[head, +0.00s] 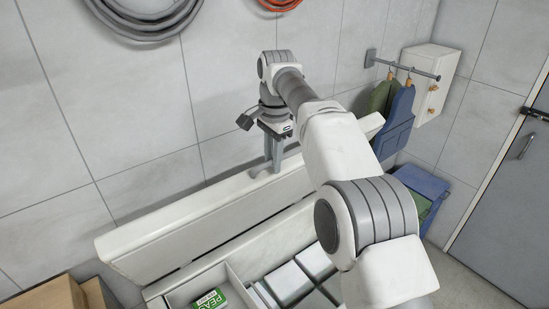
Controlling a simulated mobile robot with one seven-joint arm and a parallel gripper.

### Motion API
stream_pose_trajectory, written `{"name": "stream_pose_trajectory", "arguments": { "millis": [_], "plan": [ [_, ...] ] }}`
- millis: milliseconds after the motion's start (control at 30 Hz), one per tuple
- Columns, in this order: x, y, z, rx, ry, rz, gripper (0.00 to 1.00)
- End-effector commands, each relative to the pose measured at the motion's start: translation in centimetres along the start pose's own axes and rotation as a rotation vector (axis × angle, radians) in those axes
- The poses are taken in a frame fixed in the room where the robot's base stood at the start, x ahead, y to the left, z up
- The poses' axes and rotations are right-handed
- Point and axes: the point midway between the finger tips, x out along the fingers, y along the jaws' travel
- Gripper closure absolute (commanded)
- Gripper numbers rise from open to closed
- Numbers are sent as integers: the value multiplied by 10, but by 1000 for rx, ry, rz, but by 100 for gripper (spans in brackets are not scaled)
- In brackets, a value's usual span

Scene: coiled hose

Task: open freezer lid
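The freezer lid (205,225) is a long white panel standing raised, near upright, along the back of the white chest freezer (178,296). The freezer is open and its inside shows below the lid. My gripper (272,166) points down at the lid's top edge, near the middle of its length. Its grey fingers look close together; I cannot tell whether they touch the lid or hold its edge. My arm hides the right part of the lid and freezer.
Inside the freezer are a green peas package (211,299) and several white boxes (288,284). Cardboard boxes (55,295) stand at the lower left. Aprons (396,120) hang from a rail at right, near a wall cabinet (432,85) and grey door (515,190). A hose (145,22) hangs above.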

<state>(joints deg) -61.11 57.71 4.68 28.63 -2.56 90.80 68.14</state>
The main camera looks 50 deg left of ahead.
Motion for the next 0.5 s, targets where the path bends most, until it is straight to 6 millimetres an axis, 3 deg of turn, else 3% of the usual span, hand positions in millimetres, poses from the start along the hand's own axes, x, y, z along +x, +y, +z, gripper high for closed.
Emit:
{"name": "stream_pose_trajectory", "arguments": {
  "millis": [500],
  "plan": [
    [-2,1,-2,3,4,-1,68]
  ]
}}
